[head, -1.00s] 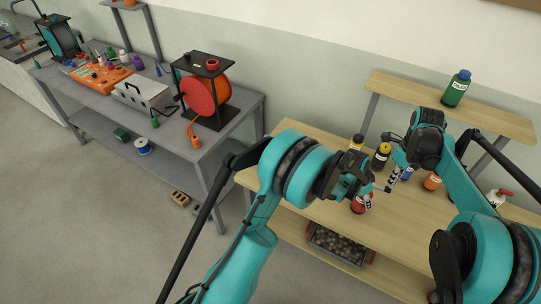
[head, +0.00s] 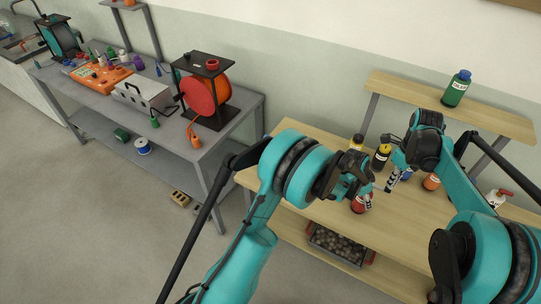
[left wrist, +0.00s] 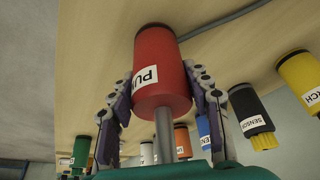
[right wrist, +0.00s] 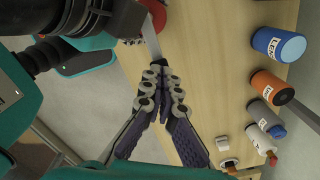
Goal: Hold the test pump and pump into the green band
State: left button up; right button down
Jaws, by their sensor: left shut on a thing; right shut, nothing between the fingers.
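The test pump is a red cylinder (head: 358,206) with a white label, on the wooden bench. My left gripper (head: 366,192) is shut around it. In the left wrist view the red pump body (left wrist: 158,62) sits between the two fingers (left wrist: 165,100), with a grey metal bar (left wrist: 164,135) at its near end. My right gripper (head: 391,184) is shut and empty beside the pump. In the right wrist view its closed fingertips (right wrist: 160,68) are at the end of the grey bar (right wrist: 151,38); I cannot tell if they touch. No gauge or green band is visible.
Yellow (head: 356,143), black (head: 381,157), blue (right wrist: 279,44) and orange (right wrist: 272,87) containers stand along the bench back. A green bottle (head: 456,90) is on the raised shelf. A crate of stones (head: 338,245) is below. The bench front (head: 400,235) is clear.

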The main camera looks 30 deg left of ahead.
jog(key=shift+f, duration=1.45)
jog(key=shift+r, duration=1.8)
jog(key=shift+f, duration=0.15)
jog(key=shift+f, duration=1.65)
jog(key=shift+r, duration=1.8)
jog(key=shift+f, duration=0.1)
